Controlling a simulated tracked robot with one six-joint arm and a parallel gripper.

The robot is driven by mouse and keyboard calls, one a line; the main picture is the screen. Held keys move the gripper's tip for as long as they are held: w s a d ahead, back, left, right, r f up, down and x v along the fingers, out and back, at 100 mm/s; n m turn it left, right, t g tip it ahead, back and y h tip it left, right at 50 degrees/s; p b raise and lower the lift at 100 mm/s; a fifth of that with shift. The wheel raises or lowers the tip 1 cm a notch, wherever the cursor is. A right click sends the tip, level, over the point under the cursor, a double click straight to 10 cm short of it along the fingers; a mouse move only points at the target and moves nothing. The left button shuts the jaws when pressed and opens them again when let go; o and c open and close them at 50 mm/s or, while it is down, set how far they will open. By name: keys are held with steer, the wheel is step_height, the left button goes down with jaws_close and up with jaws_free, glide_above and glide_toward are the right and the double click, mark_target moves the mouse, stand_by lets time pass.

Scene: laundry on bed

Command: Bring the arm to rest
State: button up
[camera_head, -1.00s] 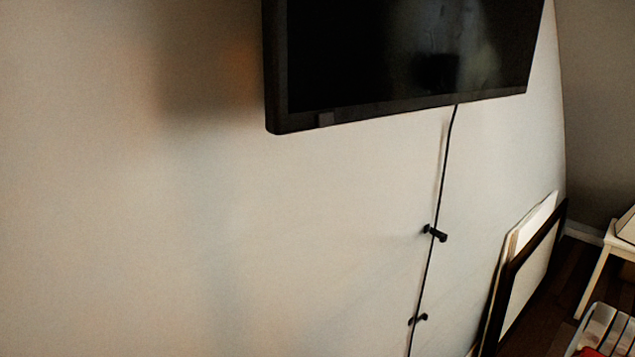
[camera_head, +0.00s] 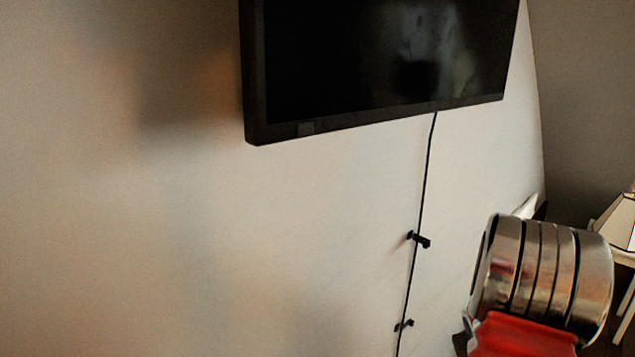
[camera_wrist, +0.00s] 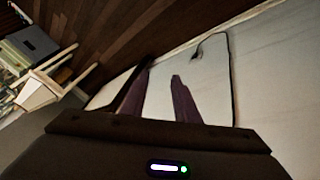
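My arm (camera_head: 545,275), with a banded metal joint above a red part, shows at the lower right of the head view. My gripper is not made out in that view. In the wrist view, the two dark purplish fingers of my gripper (camera_wrist: 162,74) stand apart with a gap between them. Nothing shows held between them.
A black wall screen (camera_head: 385,60) hangs at the top of the head view, with a cable (camera_head: 421,190) running down the pale wall (camera_head: 200,230). A light wooden stand (camera_wrist: 65,65) and dark wood floor (camera_wrist: 130,30) show in the wrist view.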

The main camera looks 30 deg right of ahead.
steer(key=a+r+n+t+y, duration=0.1)
steer(key=a+r, duration=0.7)
steer(key=a, duration=0.9)
steer(key=s+a+r+n+t+y, duration=0.1)
steer(key=a+r, duration=0.6)
steer(key=a, duration=1.1)
steer(key=a+r+n+t+y, duration=0.1)
steer(key=a+r+n+y, duration=0.2)
steer(key=a+r, duration=0.5)
steer(key=a+n, duration=0.1)
steer(key=a, duration=0.8)
steer(key=shift+s+a+r+y, duration=0.15)
steer(key=shift+s+r+y, duration=0.05)
steer(key=shift+r+y, duration=0.15)
steer(key=shift+c, duration=1.4)
